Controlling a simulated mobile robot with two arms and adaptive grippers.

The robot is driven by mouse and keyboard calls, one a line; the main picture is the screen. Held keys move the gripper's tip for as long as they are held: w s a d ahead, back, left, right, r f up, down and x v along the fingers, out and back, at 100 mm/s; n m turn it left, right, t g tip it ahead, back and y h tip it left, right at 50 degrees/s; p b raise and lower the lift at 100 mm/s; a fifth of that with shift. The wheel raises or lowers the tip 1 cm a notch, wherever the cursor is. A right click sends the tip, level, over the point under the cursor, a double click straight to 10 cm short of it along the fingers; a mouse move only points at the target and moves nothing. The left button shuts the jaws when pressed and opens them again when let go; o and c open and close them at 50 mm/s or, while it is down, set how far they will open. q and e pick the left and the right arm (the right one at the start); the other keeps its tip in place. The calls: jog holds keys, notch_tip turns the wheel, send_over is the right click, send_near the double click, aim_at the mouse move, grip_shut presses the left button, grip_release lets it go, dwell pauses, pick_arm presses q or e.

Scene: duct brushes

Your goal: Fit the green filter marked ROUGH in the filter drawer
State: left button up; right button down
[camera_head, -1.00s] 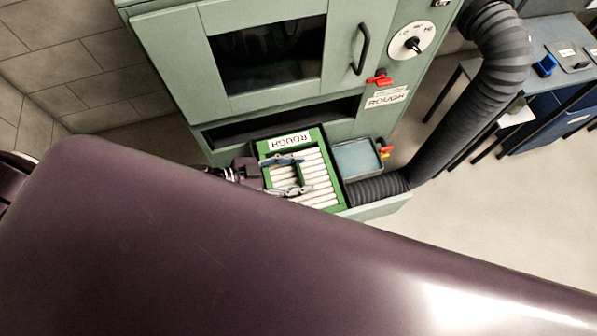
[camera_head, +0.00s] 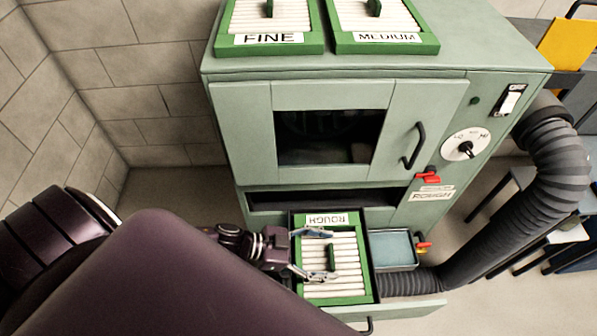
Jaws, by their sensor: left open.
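The green filter marked ROUGH (camera_head: 345,290) has white pleats and a dark green handle (camera_head: 331,257). It lies in the left part of the pulled-out filter drawer (camera_head: 400,308), inside dark walls. Its label (camera_head: 326,219) reads upside down and faces the cabinet. Whether it sits fully down cannot be told. My left gripper (camera_head: 330,255) comes in from the left and is open, its fingertips on either side of the handle as seen from here. My own arm hides the drawer's front left. My right gripper is not in view.
The green cabinet (camera_head: 235,140) stands behind the drawer, with FINE (camera_head: 268,40) and MEDIUM (camera_head: 388,38) filters on top. A bluish tray (camera_head: 392,250) sits right of the filter. A thick black hose (camera_head: 500,225) runs along the right. Open floor lies left of the cabinet.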

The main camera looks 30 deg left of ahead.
pick_arm(q)
jog(key=v, duration=1)
jog(key=shift+s+a+r, duration=0.15)
jog(key=shift+s+a, duration=0.1)
jog(key=shift+s, duration=0.05)
